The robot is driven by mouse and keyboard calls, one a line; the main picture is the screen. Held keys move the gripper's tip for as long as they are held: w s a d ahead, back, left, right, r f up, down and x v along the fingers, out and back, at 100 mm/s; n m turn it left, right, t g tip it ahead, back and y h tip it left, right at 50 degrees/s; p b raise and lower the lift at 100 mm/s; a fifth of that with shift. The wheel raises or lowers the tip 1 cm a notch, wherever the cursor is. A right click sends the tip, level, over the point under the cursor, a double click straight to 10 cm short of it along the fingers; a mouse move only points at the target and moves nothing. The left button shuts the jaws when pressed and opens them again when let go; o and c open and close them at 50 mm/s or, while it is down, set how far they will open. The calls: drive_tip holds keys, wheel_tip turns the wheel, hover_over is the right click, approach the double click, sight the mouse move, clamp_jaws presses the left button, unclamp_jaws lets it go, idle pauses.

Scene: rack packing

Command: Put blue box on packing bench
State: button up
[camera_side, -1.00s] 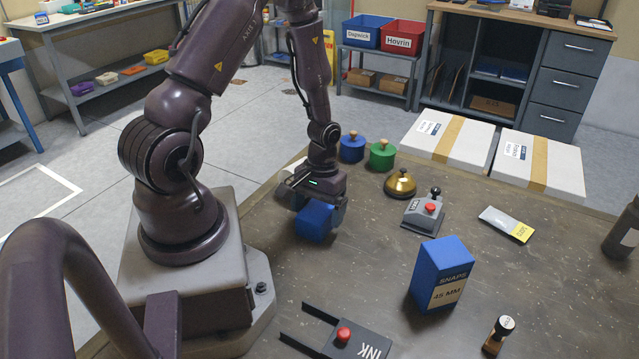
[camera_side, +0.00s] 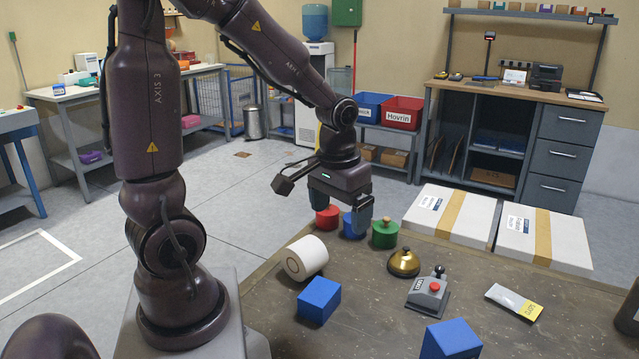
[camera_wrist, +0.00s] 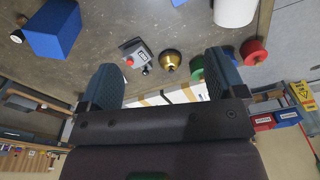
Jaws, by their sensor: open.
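A plain blue box (camera_side: 319,300) rests on the dark bench top (camera_side: 300,340), in front of the white roll. In the wrist view only a sliver of this blue box (camera_wrist: 178,2) shows at the top edge. A larger blue SNAPS box (camera_side: 450,340) stands at the bottom right, cut off by the frame; it also shows in the wrist view (camera_wrist: 55,30). My gripper (camera_side: 341,210) is raised behind and above the plain blue box, clear of it. Its two fingers are apart with nothing between them in the wrist view (camera_wrist: 163,68). Which surface is the packing bench cannot be told.
A white roll (camera_side: 304,258), red (camera_side: 327,217), blue (camera_side: 352,227) and green (camera_side: 385,234) knobbed pots, a bell (camera_side: 404,262) and a red-button device (camera_side: 428,294) stand nearby. Flat cartons (camera_side: 455,212) lie beyond the bench. Bare bench lies right of the plain blue box.

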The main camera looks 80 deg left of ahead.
drive_tip(key=s+d+r+m+t, duration=0.1)
drive_tip(key=d+r+m+t, duration=0.1)
drive_tip(key=d+r, duration=0.2)
wheel_tip(320, 180, up, 2)
drive_tip(key=shift+s+d+r, duration=0.2)
drive_tip(key=shift+s+d, duration=0.15)
drive_tip(key=shift+d, duration=0.05)
drive_tip(key=shift+o, duration=0.4)
drive_tip(key=s+d+r+m+t, duration=0.2)
drive_tip(key=s+d+r+m, duration=0.1)
drive_tip(key=s+d+r, duration=0.1)
drive_tip(key=shift+s+d+r+m+t+h, duration=0.3)
drive_tip(key=shift+d+r+t, duration=0.1)
drive_tip(key=shift+d+r, duration=0.15)
drive_tip(key=shift+a, duration=0.1)
